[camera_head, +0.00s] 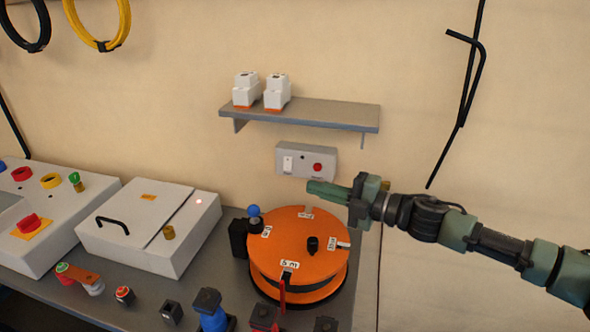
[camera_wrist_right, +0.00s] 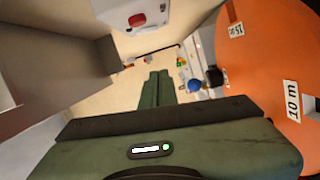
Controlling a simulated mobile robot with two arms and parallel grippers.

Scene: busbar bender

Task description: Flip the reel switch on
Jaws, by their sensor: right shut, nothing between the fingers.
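A light grey switch box (camera_head: 305,160) is on the wall above the orange reel (camera_head: 300,240), with a white rocker (camera_head: 288,163) on its left and a red button (camera_head: 318,167) on its right. I cannot tell the rocker's position. In the right wrist view the box (camera_wrist_right: 122,14) shows at the top, its red button (camera_wrist_right: 137,19) visible. My right gripper (camera_head: 312,188) is shut and empty, its fingers pointing left just below the box in the head view. Its closed green fingers also show in the wrist view (camera_wrist_right: 155,82). I cannot tell whether they touch the box. My left gripper is out of view.
A grey shelf (camera_head: 310,115) with two white devices sits above the box. The reel stands close below my right gripper. A blue-knobbed part (camera_head: 254,216), a white lidded case (camera_head: 130,215) and a control panel (camera_head: 45,205) are further left. A black bent bar (camera_head: 465,90) is on the wall at right.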

